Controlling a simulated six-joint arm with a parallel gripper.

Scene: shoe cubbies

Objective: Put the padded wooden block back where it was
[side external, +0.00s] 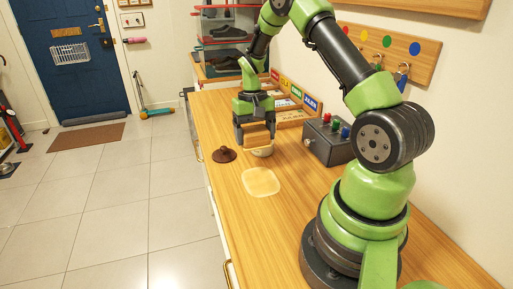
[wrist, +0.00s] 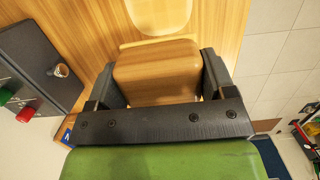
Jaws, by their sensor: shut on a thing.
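The wooden block (side external: 258,138) is between the fingers of my gripper (side external: 255,132), which is shut on it. In the wrist view, the smooth brown block (wrist: 158,70) fills the space between the two dark fingers of my gripper (wrist: 160,82). A cream rounded thing (side external: 262,150) shows directly under the block in the side view. I cannot tell whether it is the block's pad or a separate dish, or whether it touches the counter. A pale rounded patch (side external: 261,182) lies on the counter nearer the camera; it also shows in the wrist view (wrist: 158,14).
A dark brown knobbed piece (side external: 224,155) sits just left of my gripper. A grey box with coloured knobs (side external: 328,141) stands to the right. A wooden tray with coloured labels (side external: 294,103) lies behind. The wooden counter (side external: 225,198) is clear toward the front left.

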